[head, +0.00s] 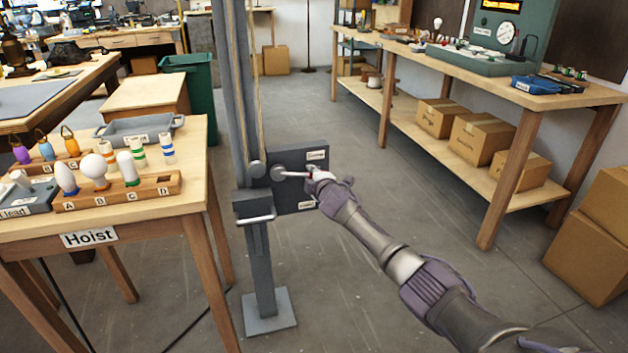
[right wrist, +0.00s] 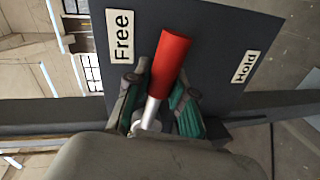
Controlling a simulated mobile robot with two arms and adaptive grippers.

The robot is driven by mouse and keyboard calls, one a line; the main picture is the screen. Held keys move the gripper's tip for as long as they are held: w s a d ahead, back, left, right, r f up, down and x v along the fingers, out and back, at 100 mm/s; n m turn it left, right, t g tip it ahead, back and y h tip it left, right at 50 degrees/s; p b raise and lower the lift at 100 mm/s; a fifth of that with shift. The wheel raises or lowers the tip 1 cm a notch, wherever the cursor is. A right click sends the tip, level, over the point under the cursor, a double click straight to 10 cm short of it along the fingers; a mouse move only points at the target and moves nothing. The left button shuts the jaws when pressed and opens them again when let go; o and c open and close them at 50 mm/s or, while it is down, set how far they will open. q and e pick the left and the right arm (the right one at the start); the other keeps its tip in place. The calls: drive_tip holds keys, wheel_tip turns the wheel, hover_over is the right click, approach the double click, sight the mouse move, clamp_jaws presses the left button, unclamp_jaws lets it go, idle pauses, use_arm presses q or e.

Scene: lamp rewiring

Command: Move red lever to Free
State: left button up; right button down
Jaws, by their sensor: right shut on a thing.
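The red lever shows in the right wrist view (right wrist: 170,60) as a red handle on a silver shaft. It is mounted on a dark grey plate (head: 290,194) on the hoist post. In the head view the lever (head: 294,174) points right from its round pivot, about level, between the Free label (head: 317,155) above and the Hold label (head: 306,205) below. My right gripper (head: 315,175) is shut on the lever, with one finger on each side of it in the right wrist view (right wrist: 160,92). Its palm end is partly hidden there. My left gripper is not in view.
The Hoist table (head: 190,212) with bulbs in a wooden rack (head: 150,190) stands left of the post. A long workbench (head: 440,70) with boxes on its lower shelf is at the right.

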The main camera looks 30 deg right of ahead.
drive_tip(key=shift+r, duration=0.1)
idle(0.4)
drive_tip(key=c, duration=1.2)
unclamp_jaws()
drive_tip(key=shift+c, duration=0.2)
drive_tip(key=v, duration=1.2)
drive_tip(key=shift+a, duration=0.1)
